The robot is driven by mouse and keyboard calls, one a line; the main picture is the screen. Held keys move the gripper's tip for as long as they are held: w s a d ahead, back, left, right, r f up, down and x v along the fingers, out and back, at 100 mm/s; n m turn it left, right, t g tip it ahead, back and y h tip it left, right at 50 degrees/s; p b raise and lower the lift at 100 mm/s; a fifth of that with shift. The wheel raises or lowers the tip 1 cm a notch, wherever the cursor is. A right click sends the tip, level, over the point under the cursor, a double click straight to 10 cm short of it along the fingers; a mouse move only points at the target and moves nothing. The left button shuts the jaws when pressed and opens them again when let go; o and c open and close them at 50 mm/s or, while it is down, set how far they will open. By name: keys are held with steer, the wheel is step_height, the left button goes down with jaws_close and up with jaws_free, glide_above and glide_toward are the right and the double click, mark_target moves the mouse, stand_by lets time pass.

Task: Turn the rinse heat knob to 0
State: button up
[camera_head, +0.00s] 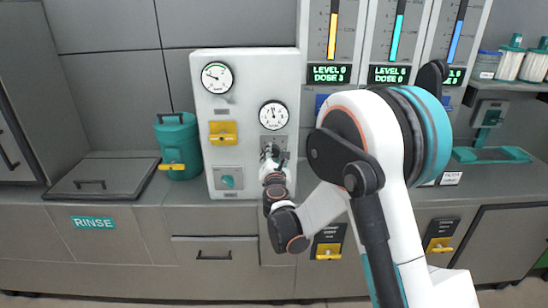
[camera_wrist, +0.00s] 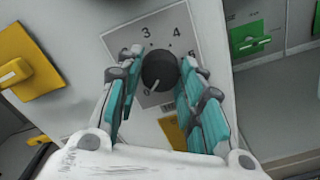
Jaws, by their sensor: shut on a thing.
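A round black knob (camera_wrist: 159,70) sits on a grey dial plate (camera_wrist: 118,40) with numerals around it; 3 and 4 are readable above it. In the head view, my gripper (camera_head: 271,156) is at the white panel (camera_head: 243,110), below the right gauge (camera_head: 273,115), and hides the knob. No heat label is readable.
A yellow handle (camera_head: 223,133), a left gauge (camera_head: 217,77) and a green valve (camera_head: 228,181) are on the same panel. A teal canister (camera_head: 178,140) stands to its left, beside a lidded basin above the RINSE label (camera_head: 94,223). Dispensers with level displays (camera_head: 329,74) are at the right.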

steer(key=shift+n, duration=0.5)
steer(key=o, duration=1.1)
steer(key=shift+c, duration=0.2)
steer(key=s, duration=1.2)
